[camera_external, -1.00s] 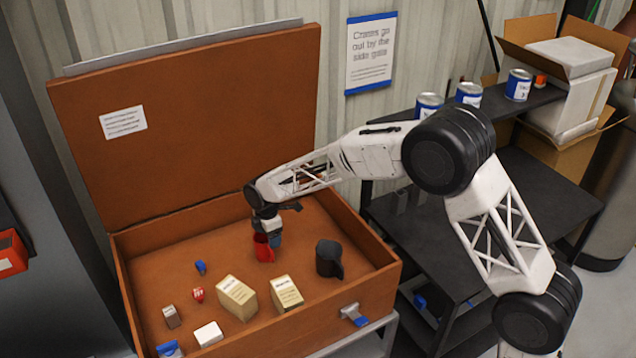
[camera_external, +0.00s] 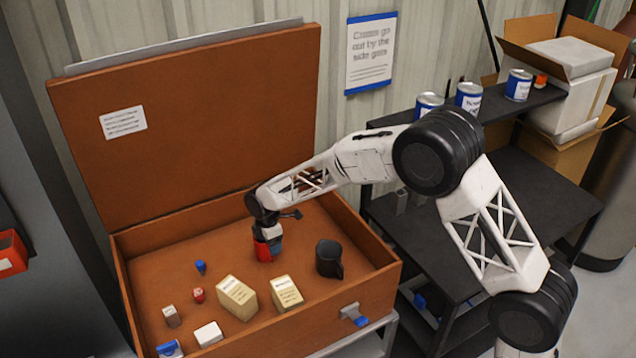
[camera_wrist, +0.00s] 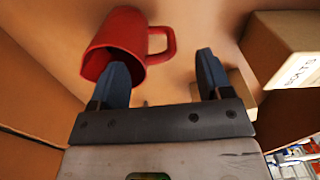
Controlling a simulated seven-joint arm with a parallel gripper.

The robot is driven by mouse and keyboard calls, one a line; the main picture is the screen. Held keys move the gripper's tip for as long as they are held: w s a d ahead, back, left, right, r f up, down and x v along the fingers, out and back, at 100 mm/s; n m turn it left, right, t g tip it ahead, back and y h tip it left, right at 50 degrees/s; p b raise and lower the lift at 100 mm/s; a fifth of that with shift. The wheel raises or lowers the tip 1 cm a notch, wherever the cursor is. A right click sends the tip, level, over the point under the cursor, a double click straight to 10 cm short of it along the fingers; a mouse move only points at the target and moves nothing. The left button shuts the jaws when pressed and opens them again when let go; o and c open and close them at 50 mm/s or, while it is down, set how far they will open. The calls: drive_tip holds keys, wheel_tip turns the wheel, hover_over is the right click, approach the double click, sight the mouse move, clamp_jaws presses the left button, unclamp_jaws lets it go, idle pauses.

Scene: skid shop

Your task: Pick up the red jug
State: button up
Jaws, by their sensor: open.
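The red jug (camera_external: 263,249) stands in the open brown case, near the middle of its back part. In the wrist view the red jug (camera_wrist: 118,42) shows its open rim and its handle, which points right. My gripper (camera_wrist: 158,72) is open. Its left finger overlaps the jug's rim in the picture, and its right finger is past the handle, so the handle side lies between them. I cannot tell whether a finger touches the jug. In the outside view my gripper (camera_external: 270,245) is low over the jug and partly hides it.
A black jug (camera_external: 328,258) stands to the right in the case (camera_external: 345,299). Two cream boxes (camera_external: 236,296) (camera_external: 286,293) stand in front. Small blue, red, brown and white items lie to the left. The raised lid (camera_external: 200,120) stands behind.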

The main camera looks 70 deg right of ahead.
sight(265, 251)
drive_tip(key=shift+f, duration=2.25)
drive_tip(key=c, duration=1.1)
